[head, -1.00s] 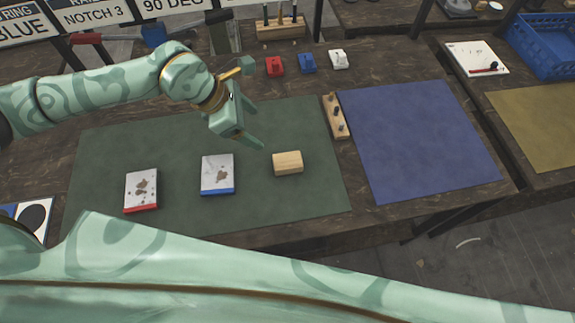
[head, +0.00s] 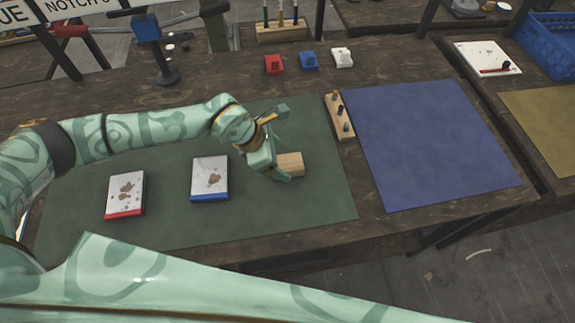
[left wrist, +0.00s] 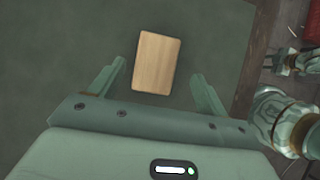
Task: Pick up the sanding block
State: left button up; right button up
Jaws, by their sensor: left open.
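The sanding block (head: 292,164) is a light wooden block lying on the green mat (head: 320,195). In the head view my left gripper (head: 276,172) is over its left end and hides part of it. In the left wrist view the block (left wrist: 157,62) lies ahead of and partly between the two spread fingers of my left gripper (left wrist: 160,82). There is a gap on each side, so the gripper is open and empty.
Two stained white blocks, one with a red edge (head: 126,194) and one with a blue edge (head: 210,178), lie left of the gripper. A wooden peg rack (head: 338,117) and blue mat (head: 425,140) are to the right. Small red, blue and white pieces stand behind.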

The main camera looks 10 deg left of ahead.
aim_at(288, 162)
pick_arm(q)
jog(key=x, duration=0.2)
jog(key=b+x, duration=0.1)
jog(key=x, duration=0.1)
jog(key=shift+w+f, duration=0.25)
jog(key=shift+w, duration=0.05)
jog(key=c, duration=1.1)
jog(key=shift+r, duration=0.1)
jog(key=shift+r, duration=0.25)
notch_tip(288, 162, up, 2)
jog(key=shift+r+p, duration=0.2)
jog(key=shift+p, duration=0.25)
jog(key=s+a+r+p, duration=0.1)
jog(key=s+r, duration=0.2)
jog(key=s, duration=0.1)
jog(key=s+a+r+p, duration=0.1)
jog(key=s+r, duration=0.2)
jog(key=s, duration=0.2)
jog(key=s+a+r+p, duration=0.1)
jog(key=s+a+r, duration=0.1)
jog(key=s+r, duration=0.2)
jog(key=shift+s+a+p, duration=0.15)
jog(key=shift+s+p, duration=0.1)
jog(key=shift+p, duration=0.15)
